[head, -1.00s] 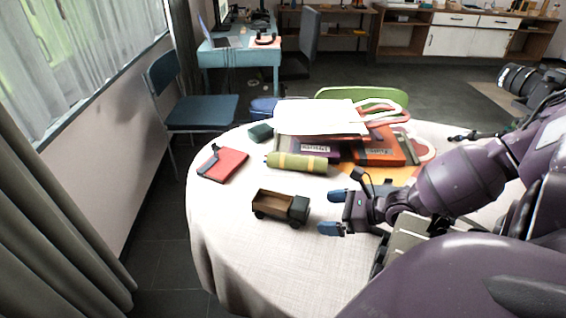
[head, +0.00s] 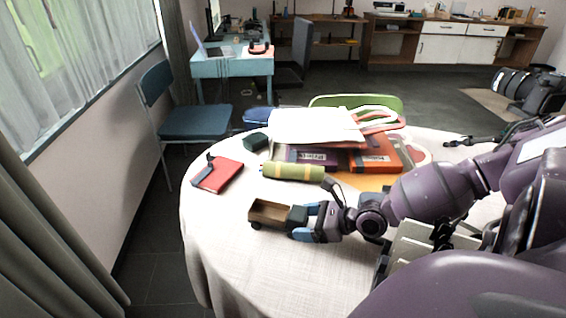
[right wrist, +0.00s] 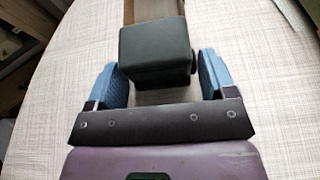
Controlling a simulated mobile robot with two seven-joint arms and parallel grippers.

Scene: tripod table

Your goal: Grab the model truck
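The model truck (head: 270,213) stands upright on the round table near its left front, with a brown open bed and a dark cab. My right gripper (head: 307,221) is at the cab end, its blue fingers reaching along both sides of the cab. In the right wrist view the dark cab (right wrist: 155,48) sits between the fingers of the right gripper (right wrist: 158,75).
The table (head: 225,262) has a pale cloth. A red notebook (head: 217,175) lies behind the truck to the left. Cloth in front of the truck is clear.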

